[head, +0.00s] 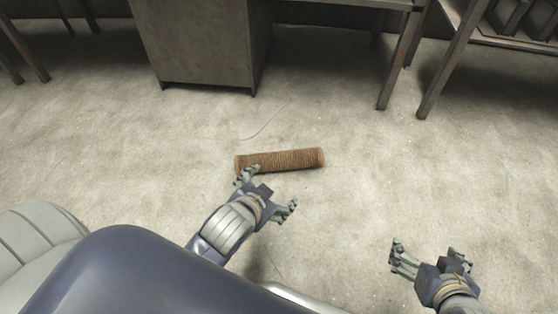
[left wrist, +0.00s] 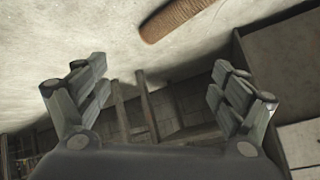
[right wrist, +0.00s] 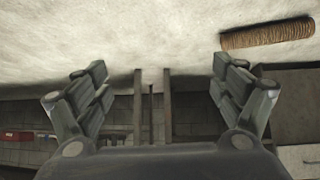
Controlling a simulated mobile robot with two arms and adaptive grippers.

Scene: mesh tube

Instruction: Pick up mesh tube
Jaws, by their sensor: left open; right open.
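The mesh tube (head: 285,160), a brown ribbed cylinder, lies on its side on the floor in the middle of the head view. My left gripper (head: 268,190) is open and empty; in the head view one finger overlaps the tube's lower left part, and I cannot tell whether it touches. In the left wrist view the tube (left wrist: 175,18) shows at the top, beyond the open fingers (left wrist: 160,90). My right gripper (head: 432,250) is open and empty, to the lower right of the tube. In the right wrist view the tube (right wrist: 266,34) is at the upper right, away from the fingers (right wrist: 160,85).
A grey desk cabinet (head: 200,45) stands behind the tube, with desk legs (head: 398,65) to its right. A shelf unit (head: 510,30) is at the far right. The pale floor (head: 370,180) around the tube is clear, apart from a thin wire-like line behind it.

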